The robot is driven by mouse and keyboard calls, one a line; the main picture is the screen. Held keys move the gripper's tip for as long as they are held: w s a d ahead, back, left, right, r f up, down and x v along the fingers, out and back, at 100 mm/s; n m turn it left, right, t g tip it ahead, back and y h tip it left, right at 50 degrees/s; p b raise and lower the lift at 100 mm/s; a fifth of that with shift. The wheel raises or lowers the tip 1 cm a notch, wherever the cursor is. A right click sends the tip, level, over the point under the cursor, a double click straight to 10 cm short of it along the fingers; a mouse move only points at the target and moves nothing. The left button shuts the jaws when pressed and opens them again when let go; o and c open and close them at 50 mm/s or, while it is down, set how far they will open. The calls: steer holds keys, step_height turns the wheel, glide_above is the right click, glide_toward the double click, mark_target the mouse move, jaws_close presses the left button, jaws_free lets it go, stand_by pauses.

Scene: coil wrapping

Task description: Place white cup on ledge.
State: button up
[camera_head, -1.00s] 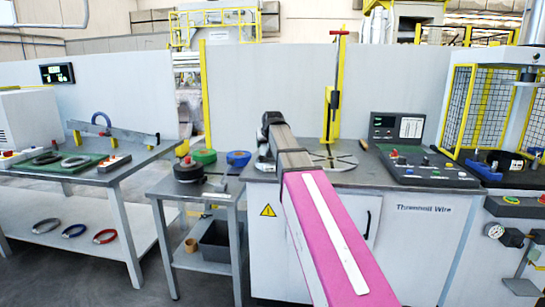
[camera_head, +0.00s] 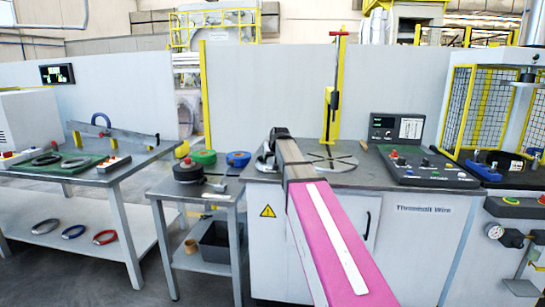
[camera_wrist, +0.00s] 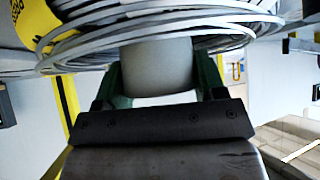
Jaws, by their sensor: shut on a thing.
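In the wrist view, my gripper (camera_wrist: 160,84) has its two green fingers on either side of a pale grey-white rounded body (camera_wrist: 158,62), which looks like the white cup. The fingers are shut on it. Loops of grey wire (camera_wrist: 160,22) cross in front of its upper part and hide its top. In the head view, my arm reaches forward to the left end of the machine bench (camera_head: 370,178). My own arm hides the fingers and the cup there. I cannot tell which surface is the ledge.
A small side table (camera_head: 215,193) with a dark spool (camera_head: 188,171) and colored rolls stands left of the bench. A turntable plate with an upright yellow post (camera_head: 334,110) and a control panel (camera_head: 425,165) are on the bench. A tan cup (camera_head: 190,246) sits on the lower shelf.

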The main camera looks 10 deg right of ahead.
steer(key=shift+f, duration=0.1)
steer(key=o, duration=1)
steer(key=v, duration=1.1)
steer(key=shift+s+r, duration=0.2)
steer(key=shift+r, duration=0.05)
steer(key=shift+o, duration=0.2)
steer(key=shift+s+d+r, duration=0.1)
steer(key=shift+r, duration=0.05)
steer(key=shift+w+f, duration=0.2)
steer(key=shift+f, duration=0.4)
steer(key=shift+w+f, duration=0.25)
steer(key=shift+f, duration=0.35)
steer(key=x, duration=1)
steer(key=shift+w, duration=0.25)
